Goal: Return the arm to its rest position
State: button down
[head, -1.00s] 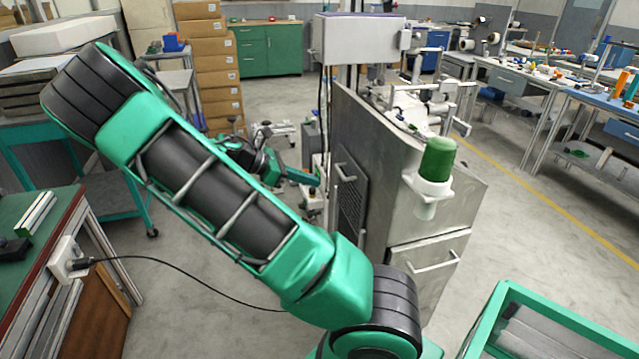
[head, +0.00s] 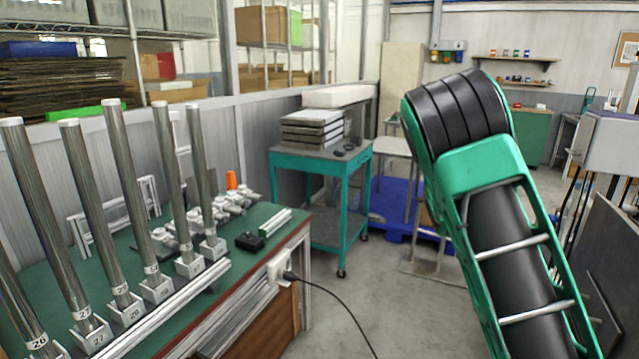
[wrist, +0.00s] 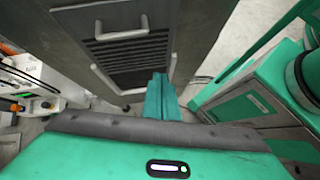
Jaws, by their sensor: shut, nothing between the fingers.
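My arm, green and black, rises along the right side of the head view, its upper end bent over at the top. My gripper is outside the head view. In the wrist view my gripper (wrist: 159,95) shows as two teal fingers lying together, shut with nothing between them. They point toward the lower part of a grey metal cabinet (wrist: 180,45) with a vent and handles. A gap between the fingertips and the cabinet is hard to judge from this angle.
A green-topped bench (head: 262,218) with several upright metal tubes (head: 130,190) stands at left. A teal cart (head: 345,180) with stacked trays stands behind it. A black cable (head: 335,300) hangs from the bench toward the floor. Open floor (head: 400,310) lies between bench and arm.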

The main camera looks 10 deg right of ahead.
jog(key=s+a+r+m+t+y, duration=0.3)
jog(key=s+a+m, duration=0.3)
jog(key=s, duration=0.4)
jog(key=s+a+r+m+t+y, duration=0.3)
jog(key=s+a+m, duration=0.3)
jog(key=s+m, duration=0.2)
jog(key=shift+s+a+r+m+y, duration=0.3)
jog(key=shift+s+a+r+y, duration=0.15)
jog(key=shift+s+r, duration=0.45)
jog(key=shift+s+f, duration=0.1)
jog(key=shift+w+d+f, duration=0.1)
jog(key=shift+w+f, duration=0.15)
jog(key=shift+w, duration=0.35)
